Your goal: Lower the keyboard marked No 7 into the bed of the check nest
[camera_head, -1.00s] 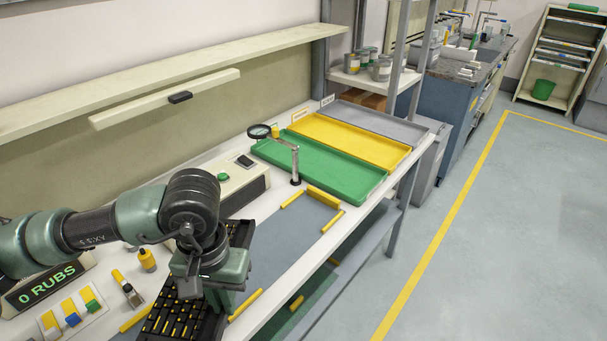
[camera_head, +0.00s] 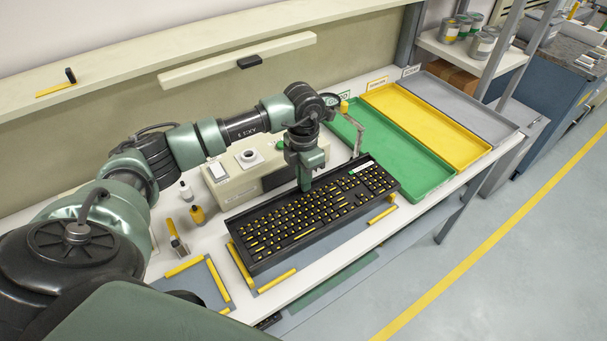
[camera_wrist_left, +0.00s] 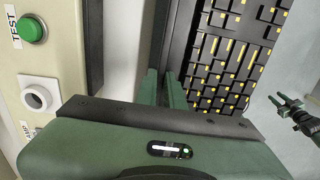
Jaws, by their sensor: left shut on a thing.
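The black keyboard (camera_head: 315,218) with yellow-marked keys lies across the bench, over the grey bed of the check nest. Its No 7 mark is not readable. Yellow rails of the nest (camera_head: 277,281) show beyond its left end and front edge. I cannot tell whether the keyboard rests on the bed or hangs just above it. My left gripper (camera_head: 305,185) is shut on its rear edge. In the left wrist view, the keyboard (camera_wrist_left: 225,60) is beside the fingers (camera_wrist_left: 164,88). My right gripper (camera_wrist_left: 275,100) seems to show at the right of that view; its jaws are unclear.
A cream test box (camera_head: 235,178) with a green button (camera_wrist_left: 32,30) stands close behind the keyboard. A magnifier stand (camera_head: 357,130) is behind its right end. Green (camera_head: 405,185), yellow (camera_head: 470,150) and grey trays lie to the right. A second railed mat (camera_head: 195,283) is at left.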

